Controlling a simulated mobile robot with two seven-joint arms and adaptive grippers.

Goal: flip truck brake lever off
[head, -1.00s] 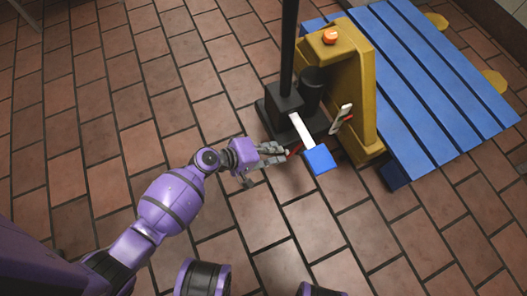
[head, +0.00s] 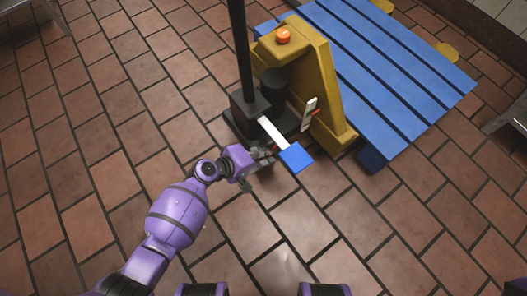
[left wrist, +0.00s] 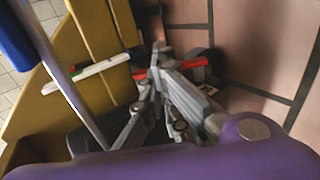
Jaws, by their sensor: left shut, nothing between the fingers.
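A yellow pallet truck (head: 318,85) stands on the tiled floor, with a black base and upright black handle (head: 241,45). A white arm with a blue pad (head: 296,157) sticks out from its base. A small white plate (head: 308,114) with a red part is beside the yellow frame. My left gripper (head: 266,156) is shut and empty, low by the base and just left of the blue pad. In the left wrist view its fingers (left wrist: 158,58) are together in front of a red bar (left wrist: 192,65). I cannot tell if they touch it. My right gripper is not in view.
A blue slatted pallet (head: 385,75) lies behind the truck, to the right. An orange button (head: 284,36) tops the yellow frame. Metal furniture edges show at the upper left and right. The tiled floor in front and to the left is clear.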

